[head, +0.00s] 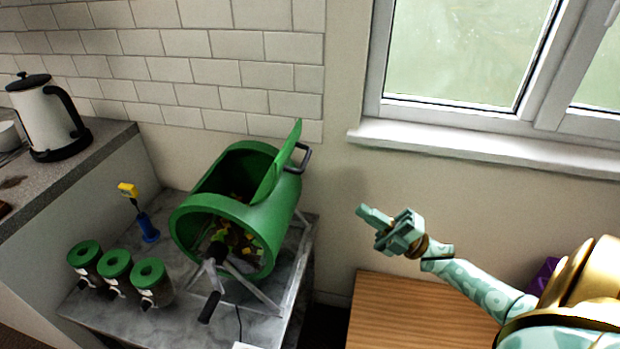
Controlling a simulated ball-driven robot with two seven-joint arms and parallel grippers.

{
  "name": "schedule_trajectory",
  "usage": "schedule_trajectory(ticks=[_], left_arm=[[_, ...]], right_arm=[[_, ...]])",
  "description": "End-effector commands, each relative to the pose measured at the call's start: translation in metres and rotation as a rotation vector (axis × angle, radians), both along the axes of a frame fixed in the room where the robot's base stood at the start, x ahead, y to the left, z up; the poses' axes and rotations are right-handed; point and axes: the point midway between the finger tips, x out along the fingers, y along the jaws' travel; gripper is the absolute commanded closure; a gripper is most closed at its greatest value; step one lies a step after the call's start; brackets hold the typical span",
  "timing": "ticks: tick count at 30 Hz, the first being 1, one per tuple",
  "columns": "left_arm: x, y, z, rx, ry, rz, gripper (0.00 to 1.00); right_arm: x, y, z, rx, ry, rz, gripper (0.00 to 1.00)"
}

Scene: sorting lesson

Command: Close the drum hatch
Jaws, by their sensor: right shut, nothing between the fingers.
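The green drum (283,205) lies on its side in a metal stand on a grey marbled table. Its hatch (279,163) is open and stands up from the drum's right side. A dark handle (301,158) shows just behind the hatch. Through the drum's open front I see mixed yellow, green and brown pieces (238,240). My right gripper (363,214) is shut and empty, in the air to the right of the drum, apart from the hatch. My left gripper is not in view.
Several dark jars with green lids, one of them a jar (152,283), stand at the table's front left. A blue holder with a yellow-topped tool (148,228) is behind them. A crank (211,290) sticks out in front of the drum. A wooden table (400,312) lies below my right arm.

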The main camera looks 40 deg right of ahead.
Motion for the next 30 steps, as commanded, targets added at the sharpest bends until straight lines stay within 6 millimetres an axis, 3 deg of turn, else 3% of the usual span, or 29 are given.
schedule_trajectory(ticks=[18, 30], left_arm=[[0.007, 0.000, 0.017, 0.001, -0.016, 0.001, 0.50], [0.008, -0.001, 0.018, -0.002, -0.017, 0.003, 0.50]], right_arm=[[0.080, 0.061, 0.058, 0.003, 0.000, -0.001, 1.00], [0.093, 0.071, 0.065, 0.003, 0.003, -0.001, 1.00]])
